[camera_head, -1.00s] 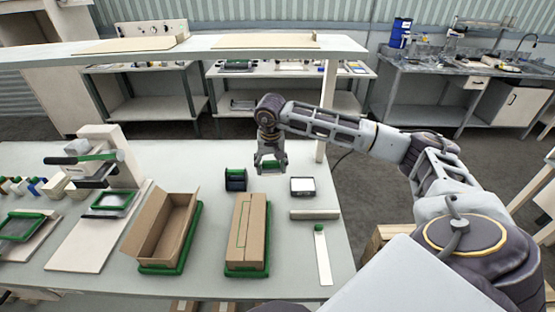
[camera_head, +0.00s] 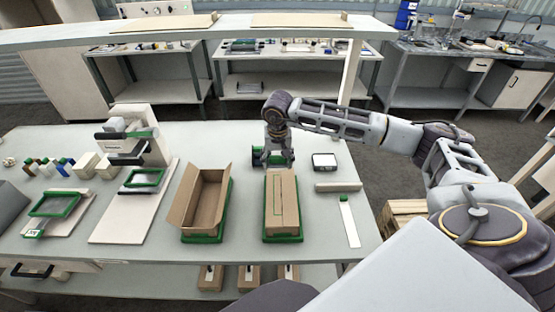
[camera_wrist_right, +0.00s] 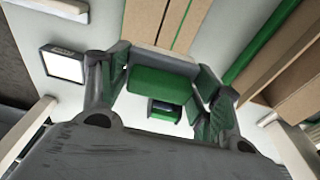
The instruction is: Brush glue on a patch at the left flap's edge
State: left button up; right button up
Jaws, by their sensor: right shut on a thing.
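My right gripper (camera_head: 278,157) is over the table just behind the brown carton (camera_head: 293,198). It is shut on a green block-like thing (camera_wrist_right: 160,87). Whether this is the glue brush I cannot tell. The carton lies in a green tray (camera_head: 283,239), its top flaps folded flat and a green outlined patch (camera_head: 269,194) on top along the left flap's edge. In the right wrist view the carton (camera_wrist_right: 146,20) is at the top. A dark green holder (camera_head: 257,155) is partly hidden by the gripper; a green and dark box (camera_wrist_right: 165,111) shows beyond the fingers. My left gripper is not in view.
An open carton (camera_head: 207,205) stands to the left in another green tray. Right of the gripper are a white-topped square pad (camera_head: 324,161), a grey bar (camera_head: 338,187) and a white strip (camera_head: 349,222). A press (camera_head: 140,140) stands at the left. A shelf (camera_head: 200,30) spans the back.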

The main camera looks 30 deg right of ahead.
aim_at(277, 182)
jog(key=shift+w, duration=0.15)
jog(key=shift+d, duration=0.1)
dwell(0.4)
jog(key=shift+f+b, duration=1.15)
jog(key=shift+f, duration=1.35)
jog(key=shift+f+b, duration=0.4)
jog(key=shift+f, duration=0.1)
dwell(0.4)
jog(key=shift+s+a, duration=0.5)
jog(key=shift+s, duration=0.25)
